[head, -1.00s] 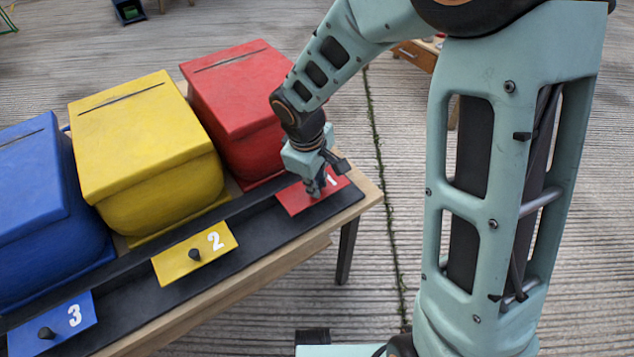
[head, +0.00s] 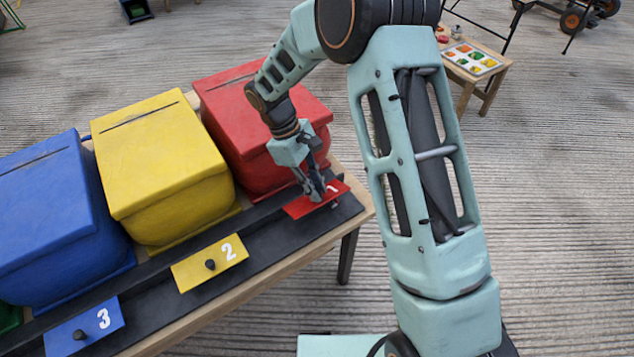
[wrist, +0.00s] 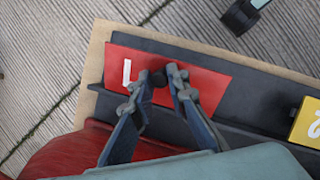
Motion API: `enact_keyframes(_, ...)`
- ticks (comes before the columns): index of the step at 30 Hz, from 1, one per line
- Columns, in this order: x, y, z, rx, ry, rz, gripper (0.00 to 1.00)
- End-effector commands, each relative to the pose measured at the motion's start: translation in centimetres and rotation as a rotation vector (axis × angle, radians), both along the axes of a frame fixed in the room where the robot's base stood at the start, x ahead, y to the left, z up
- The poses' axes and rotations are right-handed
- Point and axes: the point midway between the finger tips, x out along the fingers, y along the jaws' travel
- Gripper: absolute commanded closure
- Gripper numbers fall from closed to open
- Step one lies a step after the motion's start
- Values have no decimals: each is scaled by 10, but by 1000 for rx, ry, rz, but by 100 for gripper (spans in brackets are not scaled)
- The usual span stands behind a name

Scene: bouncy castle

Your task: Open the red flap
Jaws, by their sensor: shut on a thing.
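The red flap (head: 300,209), marked 1, lies on the black strip in front of the red box (head: 262,115). It looks foreshortened and tilted up a little from the strip. In the wrist view the flap (wrist: 206,88) shows its white 1 and a dark knob (wrist: 158,76). My gripper (head: 319,197) is over the flap, pointing down, with its fingers shut on the knob. The fingers hide most of the knob in the head view.
The yellow flap (head: 193,271) and blue flap (head: 75,341) lie flat along the black strip (head: 150,305). The yellow box (head: 165,150) and blue box (head: 45,205) stand behind them. A small table (head: 500,69) with a tray is at the back right.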

Motion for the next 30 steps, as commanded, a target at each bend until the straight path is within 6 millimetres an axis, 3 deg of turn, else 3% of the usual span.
enact_keyframes(24,4,2,4,-65,93,1,100)
enact_keyframes(25,4,2,4,-65,93,1,83)
enact_keyframes(30,4,2,4,-64,94,0,67)
